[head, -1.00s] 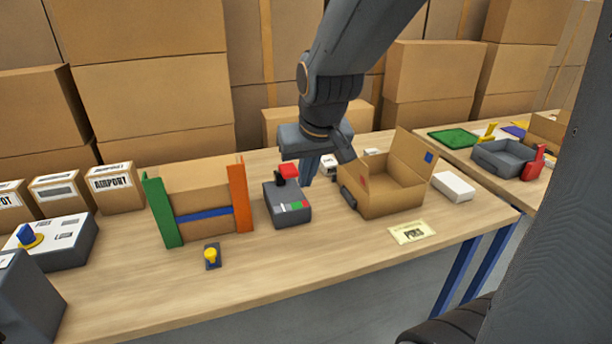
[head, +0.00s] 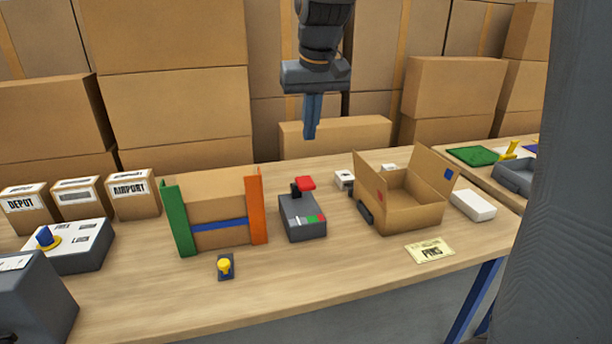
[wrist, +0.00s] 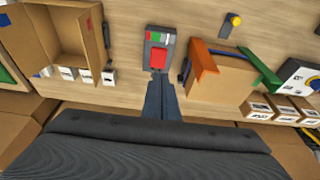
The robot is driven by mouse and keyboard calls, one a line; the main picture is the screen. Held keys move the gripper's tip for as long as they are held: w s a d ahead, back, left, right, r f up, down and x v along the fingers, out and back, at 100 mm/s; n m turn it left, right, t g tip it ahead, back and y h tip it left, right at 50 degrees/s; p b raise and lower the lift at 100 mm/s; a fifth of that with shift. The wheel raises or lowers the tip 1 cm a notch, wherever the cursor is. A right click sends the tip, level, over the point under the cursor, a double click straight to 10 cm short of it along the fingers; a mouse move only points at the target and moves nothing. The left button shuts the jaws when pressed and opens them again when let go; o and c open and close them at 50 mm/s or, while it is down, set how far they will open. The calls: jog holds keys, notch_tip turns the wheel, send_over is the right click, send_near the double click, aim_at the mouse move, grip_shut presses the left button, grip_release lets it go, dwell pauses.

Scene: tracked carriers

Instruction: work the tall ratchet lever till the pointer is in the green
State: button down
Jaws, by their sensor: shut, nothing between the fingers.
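The ratchet device (head: 303,231) is a dark grey box on the table with a black lever topped by a red grip (head: 305,183). Its front face carries a white, green and red scale (head: 312,219); the pointer is too small to make out. In the wrist view the red grip (wrist: 159,58) and the scale (wrist: 158,38) lie just beyond the fingertips. My gripper (head: 310,136) is shut and empty, pointing down, above and behind the lever and apart from it. Its closed fingers also show in the wrist view (wrist: 160,82).
An open carton (head: 400,216) stands right of the device, with small white boxes behind. A frame with green and orange (head: 256,205) sides stands left. A yellow knob (head: 225,265) is in front of it. Stacked cartons fill the back.

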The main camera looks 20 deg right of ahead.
aim_at(306, 184)
jog(key=shift+w, duration=0.1)
dwell(0.3)
jog(key=p+x, duration=0.1)
jog(key=x, duration=0.3)
jog(key=p+x, duration=0.1)
jog(key=x, duration=0.4)
jog(key=s+p+x, duration=0.1)
jog(key=x, duration=0.3)
jog(key=shift+f, duration=0.5)
jog(key=shift+d, duration=0.1)
